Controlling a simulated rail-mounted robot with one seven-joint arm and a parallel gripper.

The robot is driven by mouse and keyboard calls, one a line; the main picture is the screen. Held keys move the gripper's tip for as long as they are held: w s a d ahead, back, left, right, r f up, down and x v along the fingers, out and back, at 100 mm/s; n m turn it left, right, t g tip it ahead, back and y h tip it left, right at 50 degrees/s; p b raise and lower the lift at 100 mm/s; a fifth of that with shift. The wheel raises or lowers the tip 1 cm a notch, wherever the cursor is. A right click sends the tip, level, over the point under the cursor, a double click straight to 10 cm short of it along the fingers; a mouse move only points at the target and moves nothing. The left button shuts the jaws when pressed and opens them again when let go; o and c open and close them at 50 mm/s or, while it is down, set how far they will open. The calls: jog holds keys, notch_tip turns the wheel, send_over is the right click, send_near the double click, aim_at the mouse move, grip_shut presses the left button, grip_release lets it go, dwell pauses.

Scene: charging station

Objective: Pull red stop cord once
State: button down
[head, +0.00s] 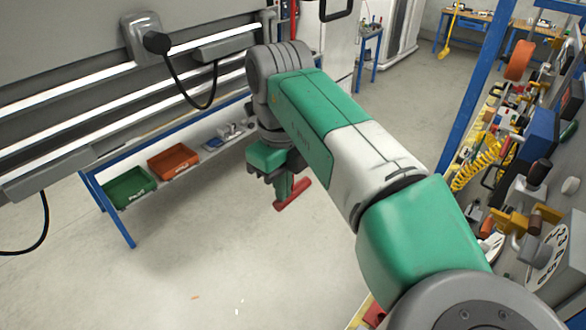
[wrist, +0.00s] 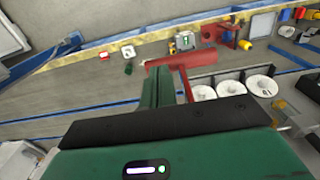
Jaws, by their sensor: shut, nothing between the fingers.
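A red bar (head: 293,194) shows just beyond and beside the fingers of my gripper (head: 283,192) in the head view. In the wrist view the red bar (wrist: 186,60) lies across the tips of my green gripper (wrist: 160,74), with a thin red strip running from it along the fingers' right side. It looks like the stop cord's handle; I cannot tell whether the fingers touch it. My gripper is shut and holds nothing. The upper run of the cord cannot be made out, and my arm hides part of the area behind it.
A blue-framed bench with a green bin (head: 128,188) and an orange bin (head: 174,161) stands at left. A grey panel (head: 60,60) with hanging black cables is above it. A crowded tool rack (head: 510,130) lines the right. The floor between is mostly clear.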

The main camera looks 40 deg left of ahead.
notch_tip(320, 180, up, 11)
jog(key=p, duration=0.9)
dwell(0.4)
